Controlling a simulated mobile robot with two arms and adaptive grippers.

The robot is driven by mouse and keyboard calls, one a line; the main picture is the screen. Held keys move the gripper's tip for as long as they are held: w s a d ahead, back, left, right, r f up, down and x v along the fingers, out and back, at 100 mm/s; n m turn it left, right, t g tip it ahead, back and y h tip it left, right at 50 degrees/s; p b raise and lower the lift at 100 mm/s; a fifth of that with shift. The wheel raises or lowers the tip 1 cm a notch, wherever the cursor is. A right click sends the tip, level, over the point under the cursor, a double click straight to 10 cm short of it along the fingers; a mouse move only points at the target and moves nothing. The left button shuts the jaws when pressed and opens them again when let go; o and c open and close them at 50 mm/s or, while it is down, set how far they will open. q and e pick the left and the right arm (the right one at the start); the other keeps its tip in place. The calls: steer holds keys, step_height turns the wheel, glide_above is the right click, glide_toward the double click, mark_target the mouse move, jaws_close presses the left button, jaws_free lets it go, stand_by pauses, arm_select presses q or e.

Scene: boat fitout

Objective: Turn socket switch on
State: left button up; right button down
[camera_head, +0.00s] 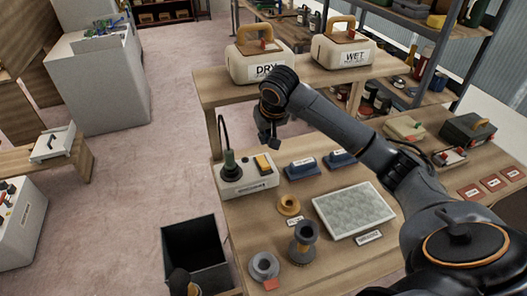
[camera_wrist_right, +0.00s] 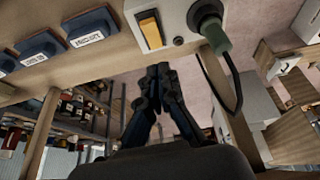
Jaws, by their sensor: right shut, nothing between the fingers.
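The socket box (camera_head: 245,187) is a pale unit at the left edge of the workbench. Its rocker switch (camera_head: 264,164) is yellow-orange, and a green-grey plug (camera_head: 229,160) with a black cable stands in the box beside it. In the wrist view the switch (camera_wrist_right: 151,31) and the plug (camera_wrist_right: 213,37) also show; I cannot tell which way the rocker is set. My right gripper (camera_head: 272,143) is above and behind the switch, apart from it. In the wrist view its fingertips (camera_wrist_right: 158,70) are together and empty, near the bench edge.
Blue labelled blocks (camera_head: 301,168), a grey patterned panel (camera_head: 354,211) and spools (camera_head: 303,243) lie right of and below the socket box. A raised shelf (camera_head: 225,88) behind carries DRY (camera_head: 262,62) and WET (camera_head: 342,54) cases. A black bin (camera_head: 194,250) stands left of the bench.

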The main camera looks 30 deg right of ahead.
steer(key=r, duration=0.1)
steer(key=p, duration=0.3)
glide_above(262, 164)
step_height(262, 164, down, 9)
steer(key=shift+s, duration=0.1)
steer(key=shift+s+a+f+p, duration=0.1)
steer(key=shift+s+f+p, duration=0.15)
steer(key=shift+f, duration=0.35)
steer(key=shift+s+a+f+p, duration=0.1)
steer(key=shift+s+f+p, duration=0.15)
steer(key=shift+f, duration=0.3)
steer(key=shift+s+f, duration=0.35)
steer(key=shift+f, duration=0.3)
arm_select(q)
steer(key=r, duration=0.2)
steer(key=s+r, duration=0.1)
steer(key=r, duration=0.1)
steer(key=shift+a, duration=0.1)
steer(key=shift+f, duration=0.1)
arm_select(e)
steer(key=shift+w+f, duration=0.15)
